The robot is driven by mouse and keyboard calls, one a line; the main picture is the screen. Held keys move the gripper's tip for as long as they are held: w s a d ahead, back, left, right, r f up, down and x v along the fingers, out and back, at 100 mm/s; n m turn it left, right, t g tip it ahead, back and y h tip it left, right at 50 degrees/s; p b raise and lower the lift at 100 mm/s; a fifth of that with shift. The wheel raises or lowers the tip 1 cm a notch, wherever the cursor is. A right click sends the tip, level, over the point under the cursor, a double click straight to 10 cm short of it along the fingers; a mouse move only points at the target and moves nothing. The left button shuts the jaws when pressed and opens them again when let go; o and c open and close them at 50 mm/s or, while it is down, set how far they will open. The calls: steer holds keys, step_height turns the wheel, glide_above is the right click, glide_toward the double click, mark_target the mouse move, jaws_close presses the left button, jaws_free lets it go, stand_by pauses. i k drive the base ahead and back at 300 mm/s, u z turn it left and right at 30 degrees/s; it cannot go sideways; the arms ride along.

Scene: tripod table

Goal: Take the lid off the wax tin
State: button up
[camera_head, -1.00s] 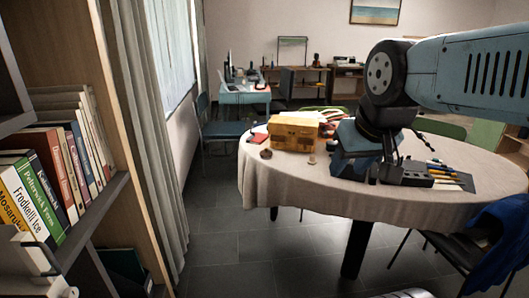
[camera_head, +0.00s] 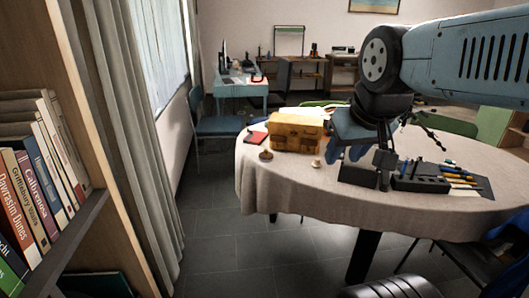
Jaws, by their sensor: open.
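I cannot pick out the wax tin and its lid for sure. A small round brown item (camera_head: 266,154) and a small pale item (camera_head: 316,163) lie near the left front edge of the round table (camera_head: 290,190); both are too small to identify. My gripper (camera_head: 346,154) hangs from the blue arm over the table, right of the pale item and the yellow box, apart from both as seen here.
A black organizer (camera_head: 418,183) and pens (camera_head: 457,175) are at right. A bookshelf (camera_head: 85,222) is close at left; grey floor (camera_head: 215,235) lies between it and the table.

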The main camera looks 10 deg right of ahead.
mark_target(266, 154)
steer(key=z, duration=0.15)
steer(key=i, duration=0.15)
steer(key=u, duration=0.3)
steer(key=k, duration=0.85)
steer(key=z, duration=0.15)
steer(key=i, duration=1)
steer(key=u, duration=0.45)
steer(key=i, duration=1)
steer(key=u, duration=0.05)
